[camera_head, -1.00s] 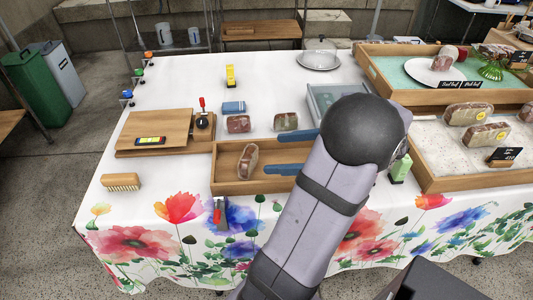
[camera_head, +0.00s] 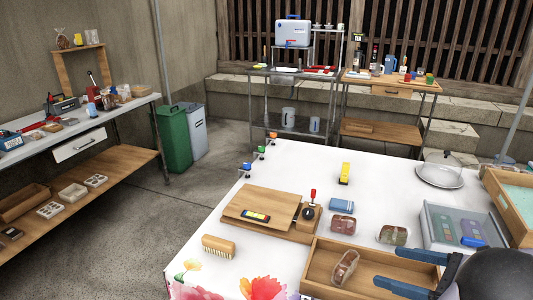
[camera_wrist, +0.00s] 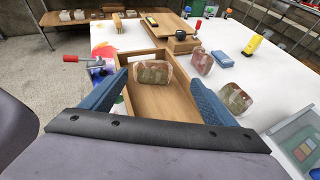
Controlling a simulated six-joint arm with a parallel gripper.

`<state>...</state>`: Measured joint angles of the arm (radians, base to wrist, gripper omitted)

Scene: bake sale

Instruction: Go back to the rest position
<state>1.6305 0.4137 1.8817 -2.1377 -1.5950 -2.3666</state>
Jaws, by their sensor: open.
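My gripper (camera_head: 388,266) hangs over the right part of a shallow wooden tray (camera_head: 309,266) at the table's front. Its two blue fingers are spread apart with nothing between them.
Two wrapped loaves (camera_head: 342,224) (camera_head: 393,235) lie behind the tray. A grey bin (camera_head: 437,226) stands at right. A wooden board (camera_head: 256,207), a red-knobbed tool (camera_head: 309,207) and a brush (camera_head: 218,246) are at left. The table's back middle is mostly clear.

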